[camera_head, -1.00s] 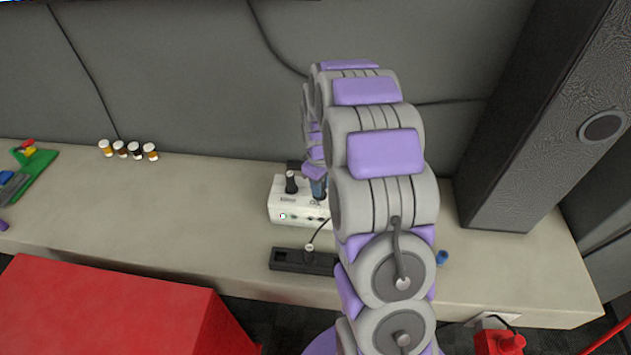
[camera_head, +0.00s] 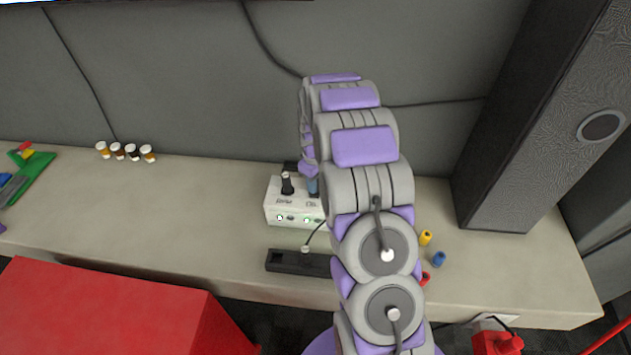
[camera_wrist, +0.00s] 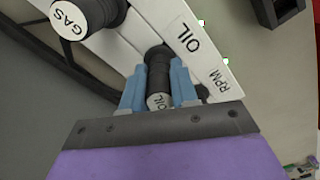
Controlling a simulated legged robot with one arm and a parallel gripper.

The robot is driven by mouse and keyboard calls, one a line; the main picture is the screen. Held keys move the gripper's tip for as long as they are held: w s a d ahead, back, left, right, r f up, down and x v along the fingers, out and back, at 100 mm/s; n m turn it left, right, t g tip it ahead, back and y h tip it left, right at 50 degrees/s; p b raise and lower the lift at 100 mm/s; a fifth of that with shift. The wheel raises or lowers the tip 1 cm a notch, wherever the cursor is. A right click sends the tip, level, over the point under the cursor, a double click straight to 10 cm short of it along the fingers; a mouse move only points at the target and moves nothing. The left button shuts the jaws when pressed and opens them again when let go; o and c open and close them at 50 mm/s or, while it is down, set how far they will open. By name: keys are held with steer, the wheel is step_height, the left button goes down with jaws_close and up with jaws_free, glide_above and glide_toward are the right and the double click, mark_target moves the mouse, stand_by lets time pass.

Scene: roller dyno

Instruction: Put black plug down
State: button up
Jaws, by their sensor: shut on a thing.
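In the wrist view, my gripper (camera_wrist: 157,72) has its two blue fingers shut around a black plug (camera_wrist: 158,82) whose end is labelled OIL. The plug's far end meets the white box (camera_wrist: 140,45) beside the printed word OIL; how deep it sits cannot be seen. In the head view, the white box (camera_head: 292,213) stands on the ledge, and my blue fingertip (camera_head: 313,187) shows at its top. My arm hides the held plug there. A second black plug (camera_wrist: 90,15), labelled GAS, stands on the box; it also shows in the head view (camera_head: 287,184).
A black socket strip (camera_head: 290,262) lies in front of the box. Small yellow (camera_head: 425,238), blue (camera_head: 438,259) and red (camera_head: 426,279) pieces lie right of my arm. Several small jars (camera_head: 125,152) stand at left. A tall dark speaker-like tower (camera_head: 540,130) stands at right.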

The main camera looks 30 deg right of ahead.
steer(key=o, duration=0.9)
steer(key=shift+a, duration=0.2)
